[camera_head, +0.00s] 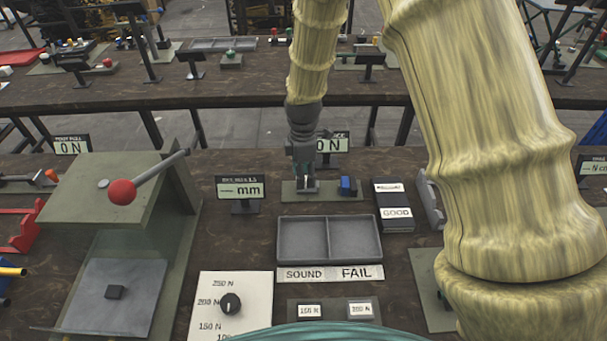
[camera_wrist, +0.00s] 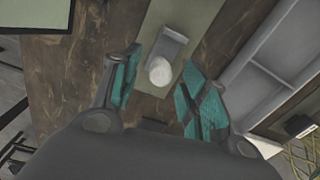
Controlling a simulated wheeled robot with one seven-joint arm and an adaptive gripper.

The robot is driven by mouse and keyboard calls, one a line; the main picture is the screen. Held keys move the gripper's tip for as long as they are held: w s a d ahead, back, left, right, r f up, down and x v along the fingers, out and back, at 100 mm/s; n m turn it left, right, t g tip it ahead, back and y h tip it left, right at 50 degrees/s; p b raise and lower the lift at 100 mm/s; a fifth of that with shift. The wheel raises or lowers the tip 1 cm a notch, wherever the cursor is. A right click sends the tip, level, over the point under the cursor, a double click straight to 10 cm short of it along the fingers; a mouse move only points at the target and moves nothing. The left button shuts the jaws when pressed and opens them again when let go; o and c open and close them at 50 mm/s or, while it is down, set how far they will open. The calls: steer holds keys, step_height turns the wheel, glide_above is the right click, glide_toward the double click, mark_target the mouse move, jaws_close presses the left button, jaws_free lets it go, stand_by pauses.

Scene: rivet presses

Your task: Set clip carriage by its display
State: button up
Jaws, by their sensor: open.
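My gripper (camera_head: 304,182) is open and points down over a small green base plate (camera_head: 326,195). In the wrist view, my gripper (camera_wrist: 160,95) has its teal fingers apart, on either side of a whitish rounded knob (camera_wrist: 159,71). The knob sits in front of a grey block (camera_wrist: 168,45) on the green plate; I cannot tell whether this is the clip carriage. A blue block (camera_head: 347,186) stands at the plate's right end. A display (camera_head: 240,191) left of the plate reads dashes and "mm". Whether the fingers touch the knob is unclear.
A grey two-part tray (camera_head: 329,258) lies just in front, with a "SOUND FAIL" strip. A dark box (camera_head: 394,213) marked "GOOD" stands to the right. A green press (camera_head: 105,200) with a red-knobbed lever stands left. Another display (camera_head: 333,143) stands behind, partly hidden by my arm.

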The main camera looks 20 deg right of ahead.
steer(key=shift+f, duration=0.55)
jaws_close()
